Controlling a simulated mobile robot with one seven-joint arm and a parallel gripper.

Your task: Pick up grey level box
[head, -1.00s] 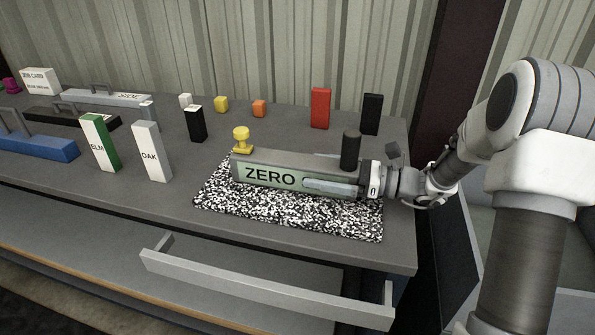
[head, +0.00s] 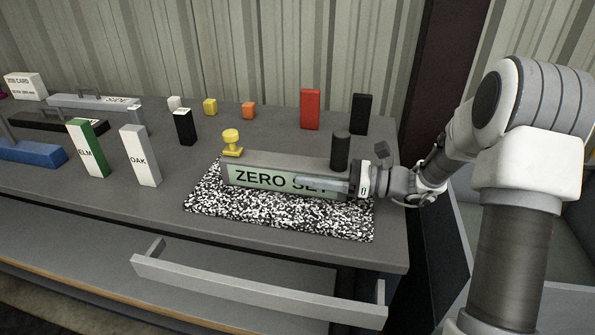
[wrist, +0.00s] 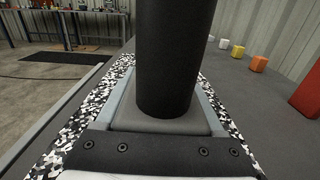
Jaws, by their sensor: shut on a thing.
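The grey level box (head: 280,162), a long box with a pale green front label reading "ZERO SE…", lies on a black-and-white speckled mat (head: 210,205). A yellow knob-shaped piece (head: 231,143) shows at its left end. A dark cylinder (head: 340,150) stands upright at its right end. My gripper (head: 335,184) comes in from the right with one finger along the label, hiding its last letters. It is shut on the box. In the wrist view the cylinder (wrist: 175,60) rises from the box top (wrist: 165,125), and the speckled mat shows on both sides.
A red block (head: 310,108) and a black block (head: 361,113) stand behind. Small orange (head: 248,110) and yellow (head: 210,106) blocks, the OAK block (head: 140,156) and the ELM block (head: 87,148) stand to the left. A drawer handle (head: 255,290) juts out below the bench's front edge.

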